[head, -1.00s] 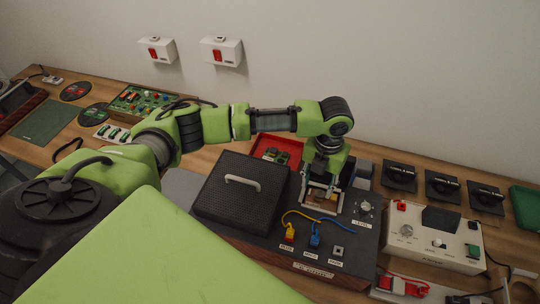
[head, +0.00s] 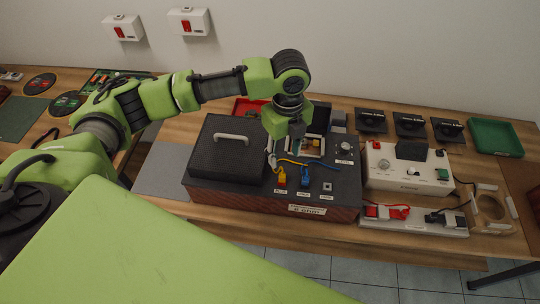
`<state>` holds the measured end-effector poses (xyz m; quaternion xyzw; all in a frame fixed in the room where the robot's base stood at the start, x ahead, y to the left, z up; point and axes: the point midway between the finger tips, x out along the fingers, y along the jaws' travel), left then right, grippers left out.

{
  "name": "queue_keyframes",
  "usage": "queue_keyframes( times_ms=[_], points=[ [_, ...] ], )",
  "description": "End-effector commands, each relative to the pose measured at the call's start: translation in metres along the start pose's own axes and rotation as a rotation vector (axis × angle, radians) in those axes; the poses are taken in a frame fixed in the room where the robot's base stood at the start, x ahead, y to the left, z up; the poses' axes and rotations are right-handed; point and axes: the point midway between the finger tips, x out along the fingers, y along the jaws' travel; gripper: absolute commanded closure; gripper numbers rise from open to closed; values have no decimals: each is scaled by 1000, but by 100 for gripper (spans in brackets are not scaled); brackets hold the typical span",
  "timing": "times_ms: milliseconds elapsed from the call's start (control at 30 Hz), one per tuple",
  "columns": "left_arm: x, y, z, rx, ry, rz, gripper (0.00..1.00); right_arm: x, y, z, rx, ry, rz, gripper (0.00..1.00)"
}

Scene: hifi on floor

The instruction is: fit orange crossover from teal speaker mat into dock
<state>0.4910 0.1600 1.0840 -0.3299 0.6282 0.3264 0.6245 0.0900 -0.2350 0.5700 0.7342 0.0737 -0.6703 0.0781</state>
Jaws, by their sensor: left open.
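My left gripper (head: 297,140) points down at the open bay of the dark speaker box (head: 340,180), its fingers apart. The bay's pale frame (head: 287,151) shows around the fingertips. A small orange-yellow part (head: 316,143) shows inside the bay, just right of the fingers; I cannot tell whether it is the orange crossover or whether the fingers touch it. A dark round mat with greenish marks (head: 68,103) lies on the left bench; I cannot make out a crossover on it. My right gripper is not in view.
A black grille with a handle (head: 226,160) covers the box's left part. Yellow (head: 281,178) and blue (head: 305,178) plugs with cables are in front of the bay. A white tester (head: 405,168) stands right. A red tray (head: 248,106) is behind; a green tray (head: 497,136) is far right.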

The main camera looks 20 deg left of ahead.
Motion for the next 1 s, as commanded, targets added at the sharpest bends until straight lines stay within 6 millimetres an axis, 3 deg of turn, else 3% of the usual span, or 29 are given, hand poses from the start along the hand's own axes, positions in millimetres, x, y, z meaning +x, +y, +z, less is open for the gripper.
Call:
queue_keyframes(
  times_ms=[1000],
  points=[
    [-58,44,-20,-1057,2,-1,59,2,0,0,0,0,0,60]
  ],
)
